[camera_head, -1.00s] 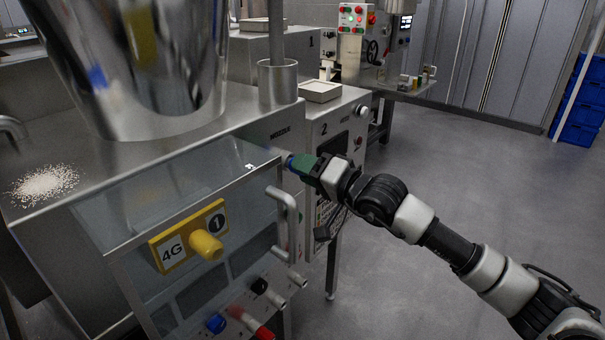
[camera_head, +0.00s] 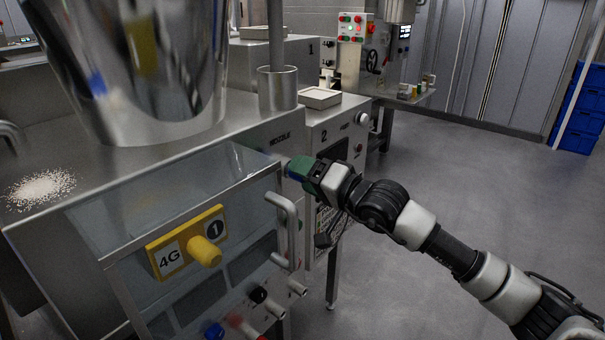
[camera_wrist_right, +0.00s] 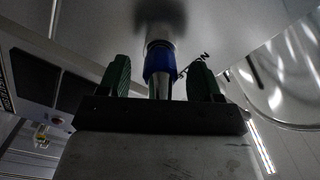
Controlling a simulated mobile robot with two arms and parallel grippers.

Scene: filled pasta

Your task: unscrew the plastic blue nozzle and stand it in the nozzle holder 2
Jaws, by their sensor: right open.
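The blue nozzle (camera_wrist_right: 160,62) shows in the right wrist view, with a metal tip toward my gripper and its far end at a metal pipe on the machine. In the head view only a small bit of blue (camera_head: 292,172) shows at the machine's side. My right gripper (camera_head: 296,168) has green fingers. In the right wrist view the fingers of the right gripper (camera_wrist_right: 160,76) are open, one on each side of the nozzle, with gaps to it. The nozzle holder 2 cannot be made out. My left gripper is not in view.
A metal cup (camera_head: 277,88) and a tray (camera_head: 319,98) are on top behind. The floor (camera_head: 450,180) at right is clear up to the blue crates (camera_head: 580,105).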

